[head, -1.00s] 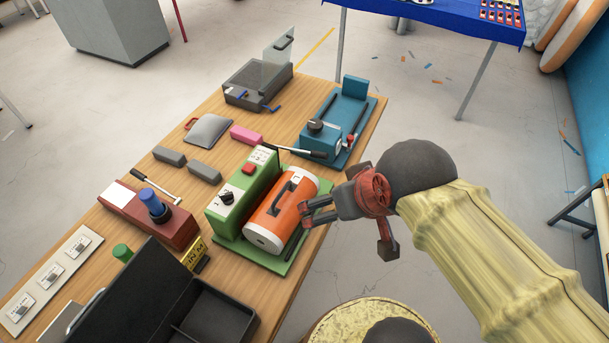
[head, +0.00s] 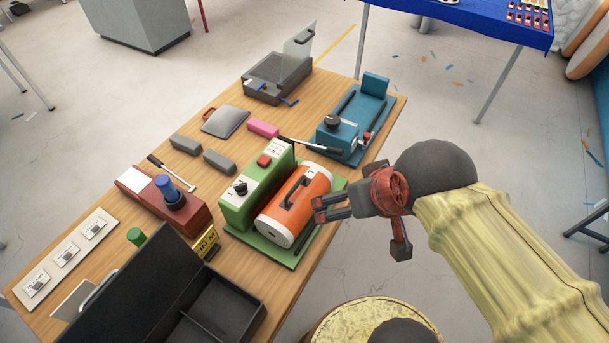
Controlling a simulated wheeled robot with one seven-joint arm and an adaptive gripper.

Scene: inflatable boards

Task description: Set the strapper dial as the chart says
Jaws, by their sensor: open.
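A green machine (head: 240,207) with an orange cylinder (head: 294,205) in its cradle sits on the wooden table. Its sloped top carries a black dial (head: 240,187), a red button (head: 264,160) and a small white label. The dial's pointer and the label's print are too small to read. A teal machine (head: 341,135) farther back also has a black knob (head: 332,121). I cannot tell from labels which one is the strapper. My gripper (head: 320,208) is open and empty, just right of the orange cylinder, with its fingers pointing left. The cylinder lies between it and the black dial.
A red-brown device (head: 165,205) with a blue knob, an open black case (head: 160,300) and a yellow sign (head: 206,243) stand left and in front. White switch plates (head: 66,253) lie at the table's left end. Grey blocks (head: 219,161) lie behind.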

